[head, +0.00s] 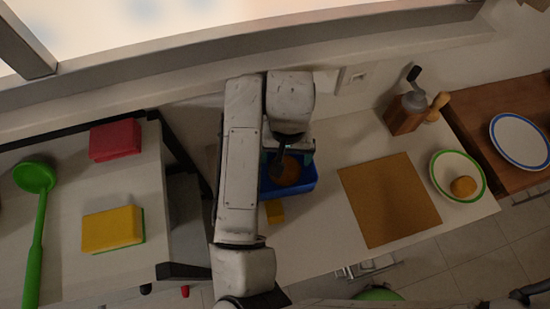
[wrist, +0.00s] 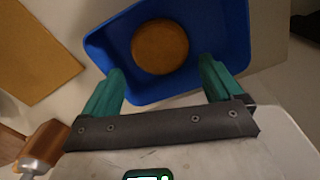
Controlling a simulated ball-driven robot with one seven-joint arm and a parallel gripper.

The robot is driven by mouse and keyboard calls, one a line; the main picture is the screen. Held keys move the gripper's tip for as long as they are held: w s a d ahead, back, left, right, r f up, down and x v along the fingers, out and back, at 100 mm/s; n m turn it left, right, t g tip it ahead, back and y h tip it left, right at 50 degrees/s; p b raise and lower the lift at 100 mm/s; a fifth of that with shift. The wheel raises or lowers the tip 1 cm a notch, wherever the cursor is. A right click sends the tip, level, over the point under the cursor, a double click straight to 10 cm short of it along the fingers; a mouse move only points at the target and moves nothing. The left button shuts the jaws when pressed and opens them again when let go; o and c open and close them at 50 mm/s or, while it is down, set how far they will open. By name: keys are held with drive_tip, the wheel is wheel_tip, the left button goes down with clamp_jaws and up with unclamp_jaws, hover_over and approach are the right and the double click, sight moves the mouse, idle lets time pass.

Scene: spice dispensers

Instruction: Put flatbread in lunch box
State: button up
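The lunch box is a blue open tray (head: 306,187) on the white counter in the head view, partly hidden by my arm. It also shows in the wrist view (wrist: 232,30). A round brown flatbread (wrist: 160,47) lies inside it, with blue box floor showing around it. The same flatbread shows in the head view (head: 286,172), partly covered by my gripper. My gripper (wrist: 163,66) has two teal fingers spread wide over the near side of the box. Gaps show between both fingers and the flatbread, and nothing is held.
A brown square board (head: 390,199) lies right of the box. A green-rimmed plate (head: 441,173) holds a round brown bread-like item (head: 463,187). A grinder (head: 407,110) stands behind the board. Sponges and a green ladle lie left.

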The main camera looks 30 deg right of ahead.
drive_tip(key=shift+o, duration=0.5)
drive_tip(key=shift+r, duration=0.15)
wheel_tip(320, 180, up, 10)
drive_tip(key=shift+r, duration=0.25)
idle(0.3)
